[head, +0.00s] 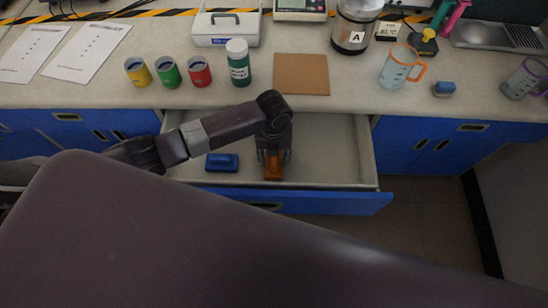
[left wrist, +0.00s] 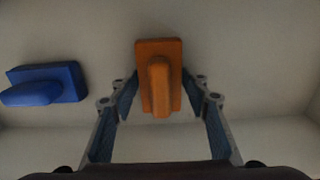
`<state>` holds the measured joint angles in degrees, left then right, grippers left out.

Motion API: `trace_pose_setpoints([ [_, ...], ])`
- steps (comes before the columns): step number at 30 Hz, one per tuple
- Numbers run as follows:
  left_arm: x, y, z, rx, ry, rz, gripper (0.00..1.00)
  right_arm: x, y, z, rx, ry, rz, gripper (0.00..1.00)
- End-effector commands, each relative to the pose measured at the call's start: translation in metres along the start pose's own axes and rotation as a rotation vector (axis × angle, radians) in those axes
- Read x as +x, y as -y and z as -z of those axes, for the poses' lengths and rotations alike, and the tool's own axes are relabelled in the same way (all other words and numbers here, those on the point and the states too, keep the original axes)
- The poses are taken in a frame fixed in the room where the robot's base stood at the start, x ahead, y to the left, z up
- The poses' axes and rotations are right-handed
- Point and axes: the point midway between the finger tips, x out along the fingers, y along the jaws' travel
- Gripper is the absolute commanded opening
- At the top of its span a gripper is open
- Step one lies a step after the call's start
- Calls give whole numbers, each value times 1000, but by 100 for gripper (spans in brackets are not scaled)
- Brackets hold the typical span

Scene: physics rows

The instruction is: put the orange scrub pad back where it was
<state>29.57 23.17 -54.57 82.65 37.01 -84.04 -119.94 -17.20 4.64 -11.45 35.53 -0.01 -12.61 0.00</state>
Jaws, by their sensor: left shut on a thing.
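The orange scrub pad (head: 274,172) is inside the open drawer (head: 335,155), near its front wall. In the left wrist view the orange pad (left wrist: 160,90) shows its flat block and raised grip, between the fingers. My left gripper (head: 273,157) points down into the drawer and is shut on the orange pad. Its two fingers (left wrist: 160,82) stand on either side of the pad. Whether the pad touches the drawer floor is hard to tell. My right gripper is not in view.
A blue scrub pad (head: 222,162) lies in the drawer to the left of the orange one. The drawer floor to the right is bare. On the counter above stand a green-labelled bottle (head: 238,66), a brown board (head: 301,74), several coloured cups and an orange-rimmed jug (head: 397,70).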

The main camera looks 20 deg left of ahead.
Motion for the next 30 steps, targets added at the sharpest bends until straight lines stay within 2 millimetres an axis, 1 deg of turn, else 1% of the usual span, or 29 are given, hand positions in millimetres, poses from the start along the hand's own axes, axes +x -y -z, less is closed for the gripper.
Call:
trace_pose_setpoints([
  [5, 3, 0, 0, 0, 0, -1, 23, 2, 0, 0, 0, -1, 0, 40],
  [6, 3, 0, 0, 0, 0, -1, 44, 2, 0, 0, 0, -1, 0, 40],
  [10, 2, 0, 0, 0, 0, 0, 58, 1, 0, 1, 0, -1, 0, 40],
  [11, 2, 0, 0, 0, 0, 0, 60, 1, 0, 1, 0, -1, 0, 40],
  [18, 2, 0, 0, 0, 0, -1, 60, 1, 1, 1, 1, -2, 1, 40],
  [22, -5, 0, -1, -1, 1, 0, 60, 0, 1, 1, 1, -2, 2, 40],
  [26, -26, 0, -2, 1, 4, 1, 60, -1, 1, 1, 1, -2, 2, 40],
  [30, -57, 0, -2, 1, 4, 2, 60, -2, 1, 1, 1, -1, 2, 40],
])
